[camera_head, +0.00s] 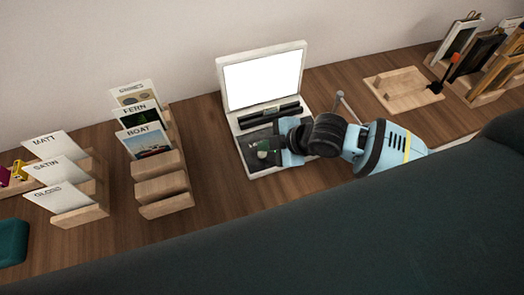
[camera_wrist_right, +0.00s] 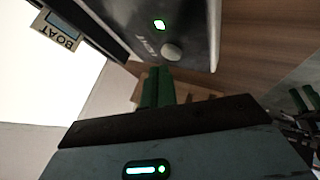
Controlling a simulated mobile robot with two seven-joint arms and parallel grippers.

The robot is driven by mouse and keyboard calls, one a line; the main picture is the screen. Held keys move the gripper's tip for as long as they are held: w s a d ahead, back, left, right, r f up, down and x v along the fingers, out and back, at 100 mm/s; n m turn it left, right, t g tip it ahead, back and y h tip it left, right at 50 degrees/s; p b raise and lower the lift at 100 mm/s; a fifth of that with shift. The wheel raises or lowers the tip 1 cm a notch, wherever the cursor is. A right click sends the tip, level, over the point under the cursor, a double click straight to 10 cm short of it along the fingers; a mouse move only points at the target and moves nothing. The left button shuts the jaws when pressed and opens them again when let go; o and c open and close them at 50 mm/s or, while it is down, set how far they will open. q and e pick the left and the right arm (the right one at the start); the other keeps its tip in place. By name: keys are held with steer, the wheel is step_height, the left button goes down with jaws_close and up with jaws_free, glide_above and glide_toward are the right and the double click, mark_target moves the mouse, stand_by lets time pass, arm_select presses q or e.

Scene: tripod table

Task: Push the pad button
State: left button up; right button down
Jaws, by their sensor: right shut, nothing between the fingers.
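A white device (camera_head: 237,123) with a bright raised screen (camera_head: 262,79) stands on the wooden table in the head view. A dark pad (camera_head: 259,132) lies in its lower part. My right gripper (camera_head: 264,150) is over the pad's front part, its fingers shut and empty. In the right wrist view, a dark lettered panel (camera_wrist_right: 128,18) carries a round grey button (camera_wrist_right: 172,52) and a lit green light (camera_wrist_right: 159,24). The green fingertips (camera_wrist_right: 158,88) are close to the button; I cannot tell whether they touch. My left gripper is not in view.
A wooden card rack (camera_head: 163,188) stands left of the device, with another labelled-card rack (camera_head: 82,215) further left. A grey rod (camera_head: 346,104) rises behind my right wrist. A wooden board (camera_head: 402,89) and several frames stand at the right.

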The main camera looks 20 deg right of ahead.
mark_target(266, 154)
steer(key=shift+f, duration=0.35)
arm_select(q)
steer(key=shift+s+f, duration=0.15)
arm_select(e)
steer(key=shift+f, duration=0.35)
stand_by(0.4)
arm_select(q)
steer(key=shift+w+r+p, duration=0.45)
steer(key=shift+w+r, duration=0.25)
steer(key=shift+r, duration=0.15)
arm_select(e)
steer(key=shift+r, duration=0.8)
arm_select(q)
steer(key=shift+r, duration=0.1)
arm_select(e)
steer(key=shift+r, duration=0.1)
